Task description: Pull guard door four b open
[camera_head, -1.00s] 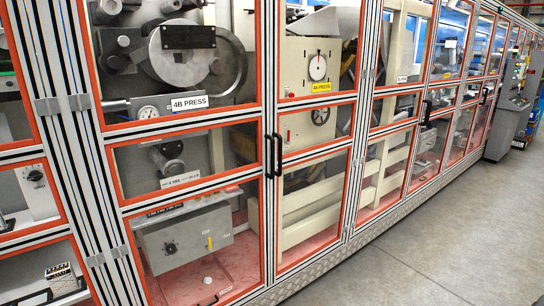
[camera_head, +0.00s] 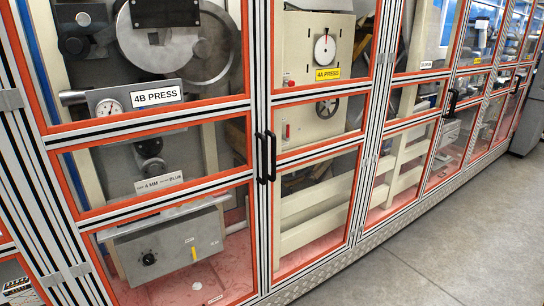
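Guard door four b (camera_head: 150,128) is the orange-framed glazed door at the left, with a "4B PRESS" label (camera_head: 157,96) showing in its upper pane. It looks shut, flush with the guard line. Two black vertical handles stand side by side where it meets the neighbouring door; the left one (camera_head: 262,158) is on the 4B side and the right one (camera_head: 271,156) is on the 4A side. Hinges (camera_head: 80,270) show along its left post. Neither of my grippers is in view.
The door with the "4A PRESS" label (camera_head: 327,73) adjoins on the right and looks shut. The guard line runs away to the upper right, with another black handle (camera_head: 452,101) farther along. Bare grey floor (camera_head: 440,245) lies in front at the right. A grey cabinet (camera_head: 528,125) stands at the far right.

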